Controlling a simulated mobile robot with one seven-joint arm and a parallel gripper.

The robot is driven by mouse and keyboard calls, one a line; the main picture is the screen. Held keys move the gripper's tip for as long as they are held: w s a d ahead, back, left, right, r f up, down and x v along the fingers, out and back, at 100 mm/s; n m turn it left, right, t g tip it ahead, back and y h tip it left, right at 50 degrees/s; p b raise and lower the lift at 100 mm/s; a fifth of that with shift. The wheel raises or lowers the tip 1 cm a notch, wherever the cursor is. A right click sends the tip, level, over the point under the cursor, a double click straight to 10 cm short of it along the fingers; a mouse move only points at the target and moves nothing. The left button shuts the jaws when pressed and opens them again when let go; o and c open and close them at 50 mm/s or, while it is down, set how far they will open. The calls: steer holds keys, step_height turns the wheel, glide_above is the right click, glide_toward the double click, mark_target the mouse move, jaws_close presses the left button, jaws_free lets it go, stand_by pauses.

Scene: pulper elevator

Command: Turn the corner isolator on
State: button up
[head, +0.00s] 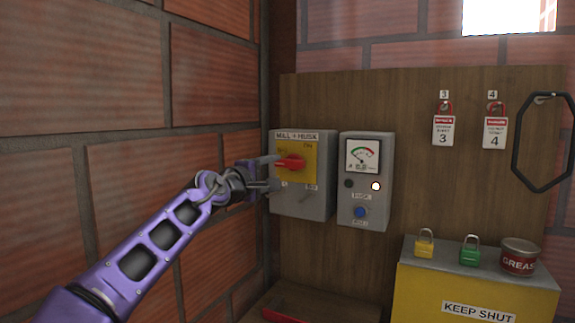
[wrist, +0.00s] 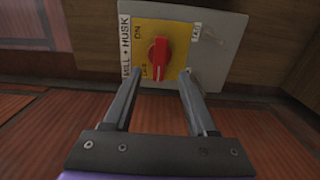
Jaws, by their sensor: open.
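The corner isolator is a grey box (head: 318,206) labelled MILL + HUSK, with a yellow plate (head: 311,165) and a red rotary handle (head: 291,162). In the head view the handle lies about horizontal; ON is printed at the plate's upper right, another label at its upper left. In the wrist view the box appears turned sideways, and the red handle (wrist: 158,58) stands upright with a pale mark at its lower end. My gripper (head: 271,173) is open and empty at the box's left front. In the wrist view its fingertips (wrist: 160,73) straddle the handle's lower end; contact cannot be told.
A grey meter box (head: 365,208) with a lit lamp and blue button is close on the right. A brick wall (head: 120,150) is close on the left. A yellow cabinet (head: 420,284) bears padlocks and a grease tin (head: 519,258). Tags 3 and 4 hang on the board.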

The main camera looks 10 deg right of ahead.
mark_target(290, 165)
steer(key=p+x, duration=0.1)
steer(key=x, duration=0.7)
jaws_close()
